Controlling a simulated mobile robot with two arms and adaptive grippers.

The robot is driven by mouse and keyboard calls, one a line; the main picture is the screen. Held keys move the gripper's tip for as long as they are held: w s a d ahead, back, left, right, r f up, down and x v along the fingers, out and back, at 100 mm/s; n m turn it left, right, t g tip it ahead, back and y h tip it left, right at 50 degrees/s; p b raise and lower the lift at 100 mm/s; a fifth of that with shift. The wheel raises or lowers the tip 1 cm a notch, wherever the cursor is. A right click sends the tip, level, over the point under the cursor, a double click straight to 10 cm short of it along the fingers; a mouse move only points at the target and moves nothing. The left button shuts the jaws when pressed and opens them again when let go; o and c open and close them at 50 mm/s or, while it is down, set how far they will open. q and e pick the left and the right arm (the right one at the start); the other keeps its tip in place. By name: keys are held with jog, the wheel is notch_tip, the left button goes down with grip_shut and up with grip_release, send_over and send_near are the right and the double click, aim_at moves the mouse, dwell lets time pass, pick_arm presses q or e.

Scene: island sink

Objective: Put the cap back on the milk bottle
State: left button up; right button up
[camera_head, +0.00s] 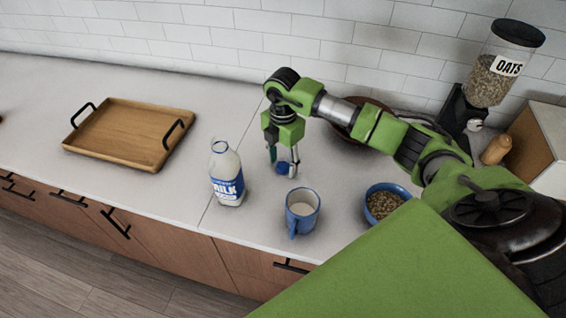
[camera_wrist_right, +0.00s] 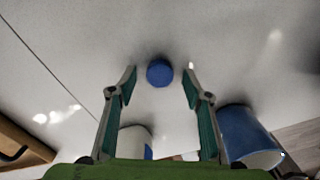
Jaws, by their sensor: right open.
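The milk bottle (camera_head: 226,175) stands upright on the counter in the head view, with a blue label and no cap on its neck. Part of it shows at the lower edge of the right wrist view (camera_wrist_right: 136,142). The blue cap (camera_head: 283,168) lies on the counter to the right of the bottle. In the right wrist view the cap (camera_wrist_right: 160,72) is centred between and just beyond the fingertips. My right gripper (camera_head: 283,168) points down over the cap, open, with nothing held. My left gripper is not in view.
A blue mug (camera_head: 302,211) stands close in front of the cap. A bowl of oats (camera_head: 384,203) is to its right. A wooden tray (camera_head: 130,134) lies at the left. An oats dispenser (camera_head: 489,78) stands at the back right. The counter between tray and bottle is clear.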

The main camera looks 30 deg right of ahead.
jog(key=shift+f, duration=0.35)
jog(key=shift+c, duration=0.3)
jog(key=c, duration=0.7)
jog(key=shift+r, duration=0.15)
